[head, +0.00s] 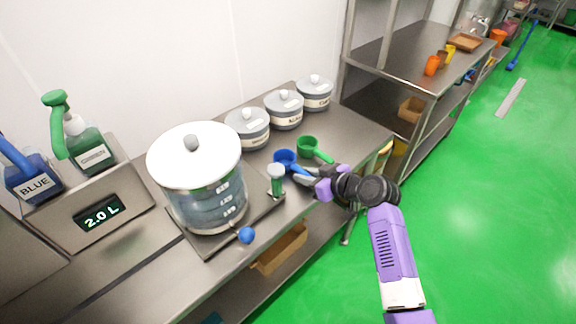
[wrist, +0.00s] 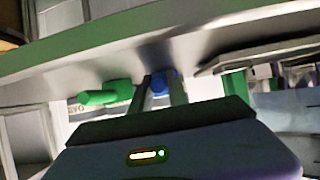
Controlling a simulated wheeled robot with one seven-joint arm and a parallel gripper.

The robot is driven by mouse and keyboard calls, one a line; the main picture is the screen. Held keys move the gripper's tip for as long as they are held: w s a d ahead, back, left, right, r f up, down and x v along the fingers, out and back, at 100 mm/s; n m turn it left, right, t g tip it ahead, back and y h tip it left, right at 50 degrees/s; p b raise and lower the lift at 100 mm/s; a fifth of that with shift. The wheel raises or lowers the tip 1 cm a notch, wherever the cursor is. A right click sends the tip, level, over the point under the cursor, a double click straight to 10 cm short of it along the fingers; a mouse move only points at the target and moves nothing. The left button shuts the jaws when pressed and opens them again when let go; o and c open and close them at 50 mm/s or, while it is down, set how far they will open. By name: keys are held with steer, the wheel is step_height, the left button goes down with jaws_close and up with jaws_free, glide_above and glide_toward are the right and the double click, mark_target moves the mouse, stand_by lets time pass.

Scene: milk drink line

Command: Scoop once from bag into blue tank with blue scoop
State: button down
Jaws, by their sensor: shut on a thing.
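The blue scoop (head: 284,158) is on or just above the steel counter, its cup to the left of my gripper (head: 308,180). My gripper is shut on the blue scoop. In the wrist view, a bit of blue scoop (wrist: 159,84) shows between my two fingers (wrist: 160,92); most of it is hidden. I cannot make out the bag in either view.
A green scoop (head: 307,146) lies close behind the blue one. A green-and-white container (head: 277,180) stands between tank and gripper. Lidded grey canisters (head: 284,110) line the wall. A scale display (head: 101,213) reads 2.0 L.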

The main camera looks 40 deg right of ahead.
steer(key=shift+r+p, duration=2)
steer(key=shift+r, duration=0.9)
steer(key=shift+s+f, duration=0.1)
